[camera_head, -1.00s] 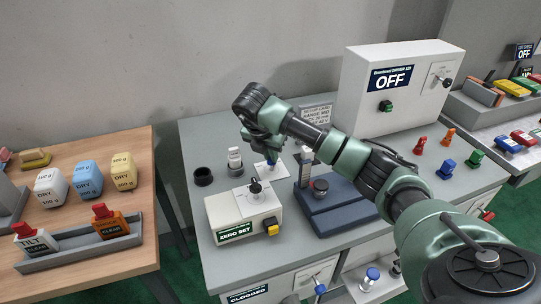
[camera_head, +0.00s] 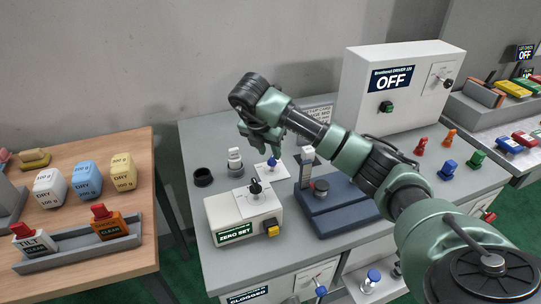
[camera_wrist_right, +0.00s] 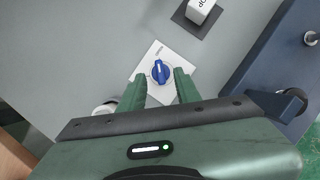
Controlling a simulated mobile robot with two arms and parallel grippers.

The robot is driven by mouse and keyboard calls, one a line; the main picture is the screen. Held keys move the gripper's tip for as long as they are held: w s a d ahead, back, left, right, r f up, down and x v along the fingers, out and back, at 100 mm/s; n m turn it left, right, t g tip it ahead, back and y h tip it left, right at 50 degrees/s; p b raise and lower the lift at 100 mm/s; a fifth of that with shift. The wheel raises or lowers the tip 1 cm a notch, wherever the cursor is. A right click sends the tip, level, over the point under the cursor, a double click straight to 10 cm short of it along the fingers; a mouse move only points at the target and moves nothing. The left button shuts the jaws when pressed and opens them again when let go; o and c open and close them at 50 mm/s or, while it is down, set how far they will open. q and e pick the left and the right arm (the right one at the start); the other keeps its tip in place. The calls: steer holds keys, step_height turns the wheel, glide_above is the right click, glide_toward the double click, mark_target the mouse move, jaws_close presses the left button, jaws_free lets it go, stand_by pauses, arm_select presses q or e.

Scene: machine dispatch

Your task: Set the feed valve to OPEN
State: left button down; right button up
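A blue knob (camera_head: 272,161) sits on a small white plate (camera_head: 279,173) on the grey bench. In the right wrist view the knob (camera_wrist_right: 161,71) stands on its white plate (camera_wrist_right: 151,61); the plate's lettering is too small to read, so I cannot confirm it is the feed valve. My right gripper (camera_head: 266,146) is just above and behind the knob in the head view. In the right wrist view its two green fingers (camera_wrist_right: 160,82) are apart, with the knob just beyond and between the tips, not gripped. My left gripper is not in view.
A ZERO SET box (camera_head: 222,217) with a black lever stands in front. A dark blue device (camera_head: 335,211) is to the right, and a white OFF cabinet (camera_head: 420,75) behind it. A black cup (camera_head: 203,177) and a white-topped cylinder (camera_head: 235,160) stand left of the knob.

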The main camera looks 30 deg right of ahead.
steer(key=v, duration=0.5)
steer(key=shift+b, duration=0.3)
steer(key=shift+r, duration=0.1)
